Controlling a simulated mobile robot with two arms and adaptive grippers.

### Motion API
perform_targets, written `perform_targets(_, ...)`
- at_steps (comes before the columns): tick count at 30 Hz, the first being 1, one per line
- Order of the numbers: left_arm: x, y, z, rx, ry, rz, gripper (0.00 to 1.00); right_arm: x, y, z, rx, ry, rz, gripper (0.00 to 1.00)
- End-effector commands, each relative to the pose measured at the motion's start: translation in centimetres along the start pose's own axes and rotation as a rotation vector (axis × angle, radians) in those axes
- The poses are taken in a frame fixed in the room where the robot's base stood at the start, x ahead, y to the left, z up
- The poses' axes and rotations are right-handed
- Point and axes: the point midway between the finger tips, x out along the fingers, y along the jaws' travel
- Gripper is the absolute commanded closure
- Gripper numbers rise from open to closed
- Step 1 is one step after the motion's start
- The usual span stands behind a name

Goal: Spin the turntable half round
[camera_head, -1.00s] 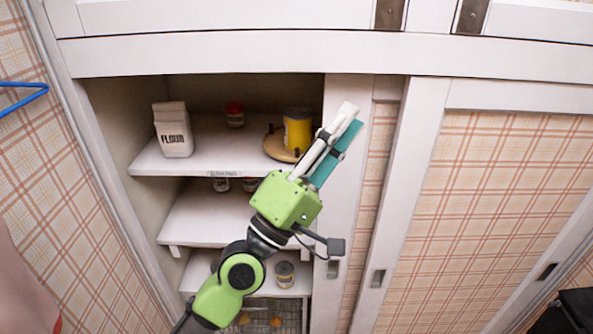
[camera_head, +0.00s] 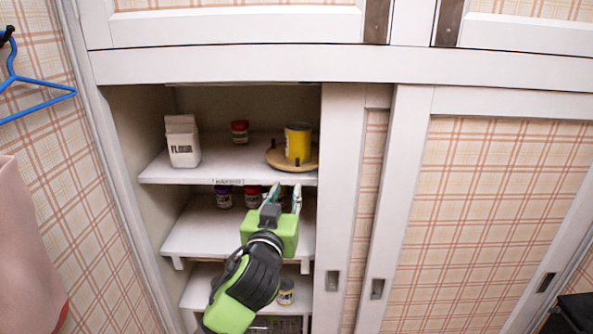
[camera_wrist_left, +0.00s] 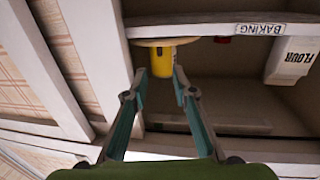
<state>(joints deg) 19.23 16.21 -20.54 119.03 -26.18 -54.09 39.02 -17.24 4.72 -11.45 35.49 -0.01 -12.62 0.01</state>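The turntable (camera_head: 276,160) is a round light-wood disc with short dark pegs, on the right of the top cabinet shelf. A yellow can (camera_head: 298,144) stands on it. My left gripper (camera_head: 284,189) is just below and in front of that shelf's edge, fingers pointing up towards the turntable; it looks empty and does not appear to touch the disc. In the left wrist view, which is upside down, the fingers (camera_wrist_left: 159,73) are spread apart, with the yellow can (camera_wrist_left: 162,60) and the turntable's rim (camera_wrist_left: 165,41) beyond them. My right gripper is not in view.
A flour bag (camera_head: 183,143) and a red-lidded jar (camera_head: 239,131) stand left of the turntable on the top shelf (camera_head: 205,174). Jars (camera_head: 224,197) stand on the shelf below. A white door frame (camera_head: 340,200) closes the right side. A blue hanger (camera_head: 40,100) hangs far left.

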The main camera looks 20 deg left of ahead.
Motion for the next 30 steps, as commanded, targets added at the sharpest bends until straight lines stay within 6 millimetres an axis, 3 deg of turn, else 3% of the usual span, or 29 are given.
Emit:
perform_targets(21,11.1,0.1,-0.3,-0.001,0.001,0.003,0.75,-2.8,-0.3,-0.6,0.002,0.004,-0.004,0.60)
perform_targets(30,13.3,0.1,-0.1,-0.001,0.001,0.003,0.75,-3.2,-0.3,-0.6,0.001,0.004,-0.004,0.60)
